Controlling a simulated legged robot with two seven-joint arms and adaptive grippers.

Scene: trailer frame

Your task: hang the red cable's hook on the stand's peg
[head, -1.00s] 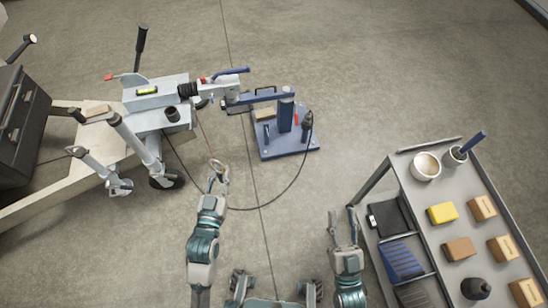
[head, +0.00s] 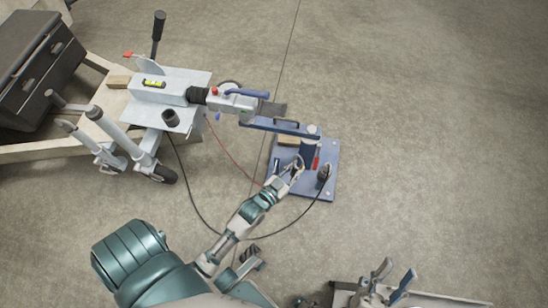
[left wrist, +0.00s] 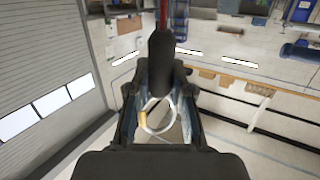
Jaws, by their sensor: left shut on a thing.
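The red cable (head: 236,160) runs from the trailer coupling down to my left gripper (head: 291,172). In the left wrist view, a dark sleeve (left wrist: 161,58) with the red cable above it lies between the fingers. A pale ring-like hook (left wrist: 160,117) with a yellowish part shows below it. My left gripper is shut on the cable's hook end. It is over the left part of the blue stand (head: 328,152), beside its upright. The peg cannot be told apart clearly, and contact with it cannot be judged. My right gripper (head: 394,271) is open and empty at the bottom edge.
The trailer coupling (head: 228,103) and its blue-handled arm reach toward the stand from the left. A black cable (head: 187,195) loops under my left forearm to a black plug (head: 324,172) on the stand. Floor at right is clear.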

